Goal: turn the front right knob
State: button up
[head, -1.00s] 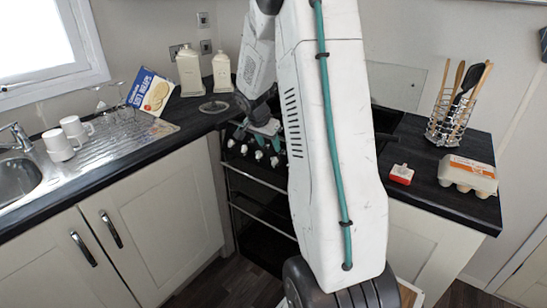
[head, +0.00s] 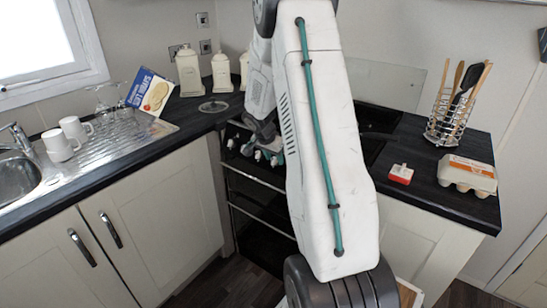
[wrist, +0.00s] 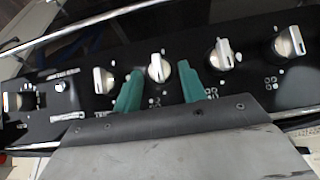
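A row of silver knobs lies on the black cooker panel (wrist: 130,52) in the wrist view. My gripper (wrist: 160,88) is open, with its two teal fingers apart and nothing held. The middle knob (wrist: 158,68) stands between and just beyond the fingertips; I cannot tell whether they touch it. Another knob (wrist: 103,78) is left of the fingers. Two more knobs, one nearer (wrist: 222,52) and one at the far right (wrist: 290,42), are right of them. Which is the front right knob is not readable. In the head view, my arm hides part of the knob row.
The dark worktop right of the cooker holds a red and white box (head: 400,174), an egg carton (head: 467,174) and a utensil rack (head: 455,118). Canisters (head: 188,72) stand at the back left. A metal rail (wrist: 100,20) runs above the knobs.

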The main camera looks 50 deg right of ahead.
jog(key=c, duration=0.6)
jog(key=shift+w, duration=0.1)
jog(key=n+g, duration=0.2)
jog(key=shift+w+f+n+g, duration=0.1)
jog(key=shift+w+n+g, duration=0.2)
jog(key=shift+g, duration=0.1)
jog(key=shift+w+a+f+n+g+h, duration=0.15)
jog(key=shift+w+f+n+g+h, duration=0.1)
jog(key=shift+n+g+h, duration=1.1)
jog(key=shift+w+a+f+n+g+h, duration=0.1)
jog(key=shift+a+f+n+g+h, duration=0.15)
jog(key=shift+n+g+h, duration=1.1)
jog(key=shift+w+a+f+n+g+h, duration=0.1)
jog(key=shift+w+f+n+g+h, duration=0.2)
jog(key=shift+n+g, duration=1.15)
jog(key=shift+s+n+t, duration=0.15)
jog(key=shift+n+t, duration=0.5)
jog(key=shift+n, duration=0.2)
